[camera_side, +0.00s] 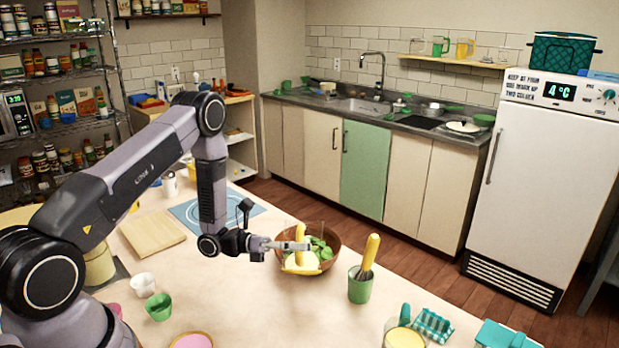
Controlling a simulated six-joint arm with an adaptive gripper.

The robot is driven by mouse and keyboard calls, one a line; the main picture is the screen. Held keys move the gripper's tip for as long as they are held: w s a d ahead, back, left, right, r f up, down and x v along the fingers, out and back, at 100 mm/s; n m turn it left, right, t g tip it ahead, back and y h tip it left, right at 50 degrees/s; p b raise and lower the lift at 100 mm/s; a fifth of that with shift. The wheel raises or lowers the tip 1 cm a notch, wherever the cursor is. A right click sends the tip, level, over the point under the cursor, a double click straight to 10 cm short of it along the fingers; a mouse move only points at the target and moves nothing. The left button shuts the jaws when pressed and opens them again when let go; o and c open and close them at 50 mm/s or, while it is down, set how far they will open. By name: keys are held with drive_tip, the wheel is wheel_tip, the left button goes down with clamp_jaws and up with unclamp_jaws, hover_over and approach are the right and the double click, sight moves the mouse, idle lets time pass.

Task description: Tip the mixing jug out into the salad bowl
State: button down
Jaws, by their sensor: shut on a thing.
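The salad bowl (334,256) is brown, stands on the pale table and has green leaves in it. A yellow thing that looks like the mixing jug (302,268) is at the bowl's left side, over or inside the rim. Its pale part faces the camera and it looks tilted. My gripper (303,245) reaches in from the left and is shut on the jug's upright yellow part, probably the handle. The fingers hide part of the jug. I cannot tell whether anything is flowing out, or whether the jug touches the bowl.
A green cup (359,290) with a yellow-handled tool stands close right of the bowl. A wooden board (152,233) and blue mat (188,213) lie left. Small white (142,285) and green cups (158,307) stand front left.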

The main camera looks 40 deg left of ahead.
drive_tip(key=shift+w+a+r+n+t, duration=0.3)
drive_tip(key=shift+w+n, duration=0.1)
drive_tip(key=shift+n, duration=0.4)
drive_tip(key=shift+w+a+r+n+t, duration=0.2)
drive_tip(key=shift+w+a+r+n, duration=0.15)
drive_tip(key=shift+n, duration=0.45)
drive_tip(key=shift+w+a+n, duration=0.15)
drive_tip(key=shift+w+n, duration=0.05)
drive_tip(key=shift+n, duration=0.3)
